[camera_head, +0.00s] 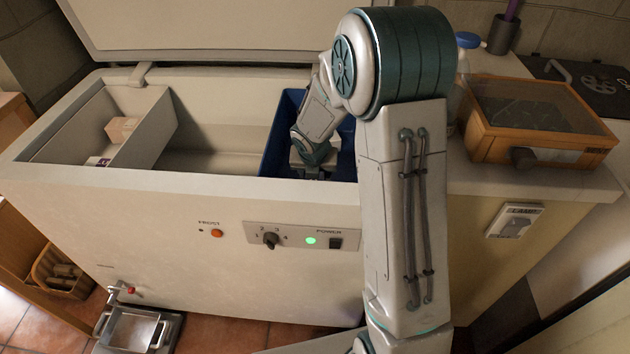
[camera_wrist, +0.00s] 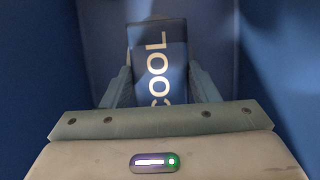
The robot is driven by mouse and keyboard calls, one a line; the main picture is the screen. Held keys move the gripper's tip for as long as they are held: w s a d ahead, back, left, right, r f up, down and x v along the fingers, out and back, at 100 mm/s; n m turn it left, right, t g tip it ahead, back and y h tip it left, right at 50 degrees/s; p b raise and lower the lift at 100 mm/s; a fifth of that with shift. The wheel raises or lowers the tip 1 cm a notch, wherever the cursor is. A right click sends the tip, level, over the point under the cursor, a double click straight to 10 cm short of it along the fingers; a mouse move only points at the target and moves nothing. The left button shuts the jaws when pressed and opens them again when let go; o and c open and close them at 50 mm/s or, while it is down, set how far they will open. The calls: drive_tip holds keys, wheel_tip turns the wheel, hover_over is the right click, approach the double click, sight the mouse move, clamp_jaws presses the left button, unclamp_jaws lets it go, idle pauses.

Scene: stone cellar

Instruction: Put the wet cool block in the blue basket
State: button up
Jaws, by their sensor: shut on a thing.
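The cool block (camera_wrist: 160,75) is blue with white letters reading "COOL", seen in the wrist view between my two fingers. My gripper (camera_wrist: 158,88) is shut on it. Blue walls surround the block and fingers in that view. In the head view, the blue basket (camera_head: 281,130) sits in the right part of the open chest freezer, and my forearm reaches down into it. My fingers and the block are hidden there behind my arm and the freezer's front wall. I cannot tell whether the block touches the basket floor, or whether its surface is wet.
The chest freezer (camera_head: 160,225) has its lid (camera_head: 200,25) raised. Its left compartment holds a small cardboard box (camera_head: 122,130) and a purple-and-white pack (camera_head: 98,161). A wooden box with a dark top (camera_head: 535,110) and a blue-topped spray bottle (camera_head: 467,42) stand at right. The freezer's middle is clear.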

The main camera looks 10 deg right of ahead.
drive_tip(key=shift+f+b, duration=0.4)
drive_tip(key=shift+f, duration=0.95)
drive_tip(key=shift+f, duration=0.15)
drive_tip(key=o, duration=1.1)
drive_tip(key=shift+r, duration=0.4)
drive_tip(key=p+v, duration=0.4)
drive_tip(key=v, duration=0.7)
drive_tip(key=shift+s+r, duration=0.15)
drive_tip(key=shift+r, duration=0.05)
